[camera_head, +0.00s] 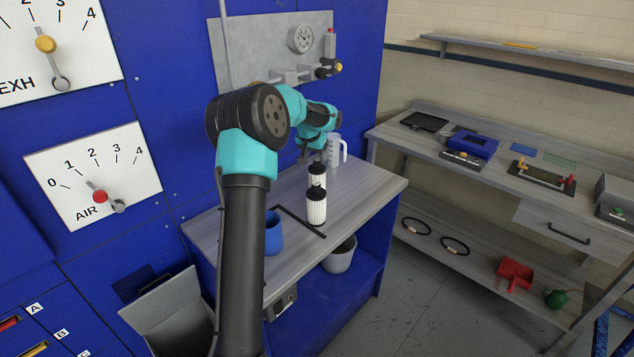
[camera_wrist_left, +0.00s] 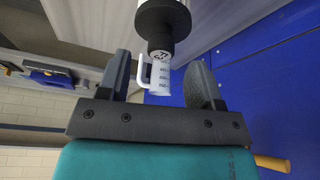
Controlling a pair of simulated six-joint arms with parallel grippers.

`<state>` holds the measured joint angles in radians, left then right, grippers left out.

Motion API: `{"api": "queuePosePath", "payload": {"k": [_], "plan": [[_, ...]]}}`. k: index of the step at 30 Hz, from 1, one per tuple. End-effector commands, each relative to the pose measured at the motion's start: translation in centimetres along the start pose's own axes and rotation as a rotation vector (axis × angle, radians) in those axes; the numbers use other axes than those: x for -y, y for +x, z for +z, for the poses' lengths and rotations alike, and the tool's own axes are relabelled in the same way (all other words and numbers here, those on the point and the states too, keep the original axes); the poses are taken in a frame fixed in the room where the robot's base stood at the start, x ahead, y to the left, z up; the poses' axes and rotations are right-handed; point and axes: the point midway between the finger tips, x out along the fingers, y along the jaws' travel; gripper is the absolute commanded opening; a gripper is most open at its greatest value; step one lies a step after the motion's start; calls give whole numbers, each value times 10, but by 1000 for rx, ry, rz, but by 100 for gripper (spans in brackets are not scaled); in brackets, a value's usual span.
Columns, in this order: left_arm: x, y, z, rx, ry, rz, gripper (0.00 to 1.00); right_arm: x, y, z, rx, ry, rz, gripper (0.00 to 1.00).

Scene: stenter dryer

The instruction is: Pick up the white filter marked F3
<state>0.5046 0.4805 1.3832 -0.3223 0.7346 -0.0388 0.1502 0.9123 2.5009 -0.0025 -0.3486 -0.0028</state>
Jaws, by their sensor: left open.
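Two white ribbed filters with black caps stand on the grey worktop (camera_head: 360,192) in the head view: a nearer one (camera_head: 316,210) and one just behind it (camera_head: 317,180). My left gripper (camera_head: 317,157) is open, above and close to the rear filter. In the left wrist view, my open gripper (camera_wrist_left: 160,85) has a dark round part (camera_wrist_left: 163,18) beyond its fingers, probably a filter's cap. A white measuring jug (camera_wrist_left: 160,76) shows between the fingers; it stands behind the filters (camera_head: 335,152). My right gripper is not in view.
A blue cup (camera_head: 274,233) stands left of the filters, by a black angled strip (camera_head: 301,222). A grey bucket (camera_head: 341,257) is below the worktop. The blue wall panel with gauge plate (camera_head: 272,45) rises behind. The worktop's right part is clear.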

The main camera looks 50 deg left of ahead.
Motion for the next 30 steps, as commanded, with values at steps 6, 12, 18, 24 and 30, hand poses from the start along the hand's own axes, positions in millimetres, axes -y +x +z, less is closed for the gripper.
{"api": "queuePosePath", "payload": {"k": [6,12,18,24,30], "plan": [[1,31,1,1,0,0,59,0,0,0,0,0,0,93],[1,41,0,-2,0,0,59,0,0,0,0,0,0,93],[1,41,0,-2,0,0,59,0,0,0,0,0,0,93],[1,40,0,-2,0,0,59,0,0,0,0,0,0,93],[1,40,0,-2,0,0,41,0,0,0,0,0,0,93]]}}
